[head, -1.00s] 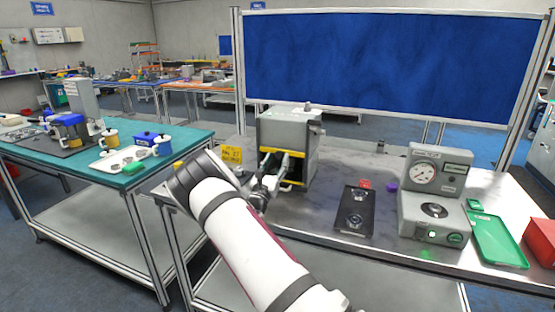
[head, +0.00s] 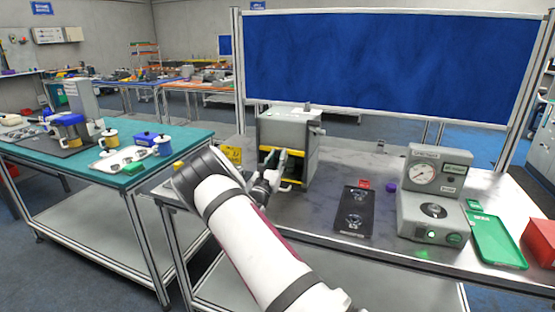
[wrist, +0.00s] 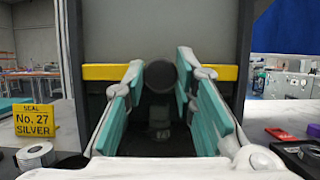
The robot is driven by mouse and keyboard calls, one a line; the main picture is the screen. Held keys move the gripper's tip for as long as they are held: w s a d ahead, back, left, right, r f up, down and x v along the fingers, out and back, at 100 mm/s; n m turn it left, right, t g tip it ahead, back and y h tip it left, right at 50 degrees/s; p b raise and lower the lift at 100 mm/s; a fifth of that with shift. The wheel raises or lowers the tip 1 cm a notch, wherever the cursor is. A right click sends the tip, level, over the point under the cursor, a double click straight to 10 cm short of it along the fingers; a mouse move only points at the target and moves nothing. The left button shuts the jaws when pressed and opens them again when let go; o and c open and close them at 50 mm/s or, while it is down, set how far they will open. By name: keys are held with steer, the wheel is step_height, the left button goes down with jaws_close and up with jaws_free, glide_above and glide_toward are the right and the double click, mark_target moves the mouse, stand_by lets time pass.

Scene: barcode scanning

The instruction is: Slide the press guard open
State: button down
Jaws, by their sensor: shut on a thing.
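The press (head: 302,132) is a grey box-shaped machine on the metal bench, with a yellow-edged front opening. The press guard (wrist: 102,72) shows as a yellow bar across the front in the wrist view. A dark round knob (wrist: 160,76) stands at the middle of this bar. My gripper (head: 279,163) is at the press front; in the wrist view (wrist: 161,85) its teal-padded fingers lie on either side of the knob and are shut on it. The space below the bar is dark. My fingers partly hide the guard in the head view.
A yellow sign (wrist: 34,121) reading "SEAL No. 27 SILVER" and a white roll (wrist: 36,154) stand left of the press. Right of it are a black plate (head: 355,212), a gauge unit (head: 437,170) and a green tray (head: 497,240).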

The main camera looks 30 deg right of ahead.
step_height(320, 180, up, 10)
steer(key=shift+f+p, duration=0.25)
steer(key=shift+p, duration=0.9)
steer(key=c, duration=1.3)
jaws_free()
steer(key=shift+f, duration=0.1)
steer(key=v, duration=1.2)
